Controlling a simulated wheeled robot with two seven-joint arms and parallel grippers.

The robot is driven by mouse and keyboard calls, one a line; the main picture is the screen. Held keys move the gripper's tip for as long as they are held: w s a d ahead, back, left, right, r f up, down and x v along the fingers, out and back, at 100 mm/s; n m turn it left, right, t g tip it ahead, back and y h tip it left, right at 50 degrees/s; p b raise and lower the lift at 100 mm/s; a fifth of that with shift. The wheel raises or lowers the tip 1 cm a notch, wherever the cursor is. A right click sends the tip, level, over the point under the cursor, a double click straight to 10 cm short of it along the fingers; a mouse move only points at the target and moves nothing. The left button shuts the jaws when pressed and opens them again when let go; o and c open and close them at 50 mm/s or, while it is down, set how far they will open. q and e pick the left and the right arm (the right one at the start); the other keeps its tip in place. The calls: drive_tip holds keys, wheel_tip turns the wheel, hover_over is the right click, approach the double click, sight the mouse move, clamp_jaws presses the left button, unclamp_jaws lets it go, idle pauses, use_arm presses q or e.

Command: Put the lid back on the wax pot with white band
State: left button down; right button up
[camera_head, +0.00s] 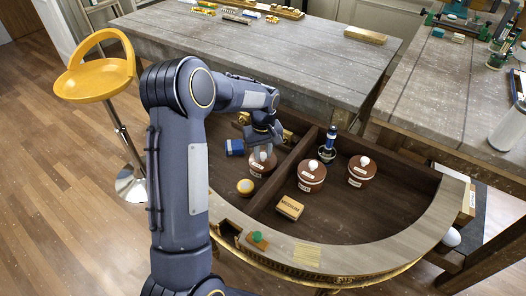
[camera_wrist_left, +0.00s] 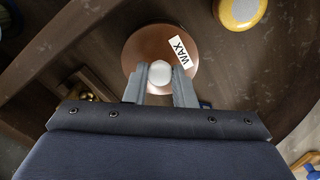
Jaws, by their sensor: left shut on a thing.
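My left gripper (camera_head: 263,148) reaches down into the left compartment of the half-round console (camera_head: 345,257). Its fingers are shut on the white knob (camera_wrist_left: 160,74) of a brown round lid (camera_wrist_left: 142,47) marked WAX. In the head view this is the brown wax pot (camera_head: 262,166) under my fingers, with a pale label on its side. Whether the lid sits on a pot body or just above it, I cannot tell. Two similar brown pots with white knobs, one nearer the middle (camera_head: 311,177) and one farther right (camera_head: 362,172), stand in the right compartment. My right gripper is not in view.
A wooden divider (camera_head: 285,175) splits the console. A yellow-topped tin (camera_head: 245,187) and a blue cylinder (camera_head: 235,147) are close to my gripper. A MEDIUM block (camera_head: 290,207) and a dark blue bottle (camera_head: 328,143) are right of the divider. The far right compartment floor is clear.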

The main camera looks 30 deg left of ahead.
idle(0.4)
use_arm(q)
drive_tip(key=c, duration=0.7)
unclamp_jaws()
drive_tip(key=shift+o, duration=0.2)
drive_tip(key=shift+r+p, duration=2.55)
drive_tip(key=shift+r, duration=0.95)
clamp_jaws()
drive_tip(key=shift+f, duration=0.25)
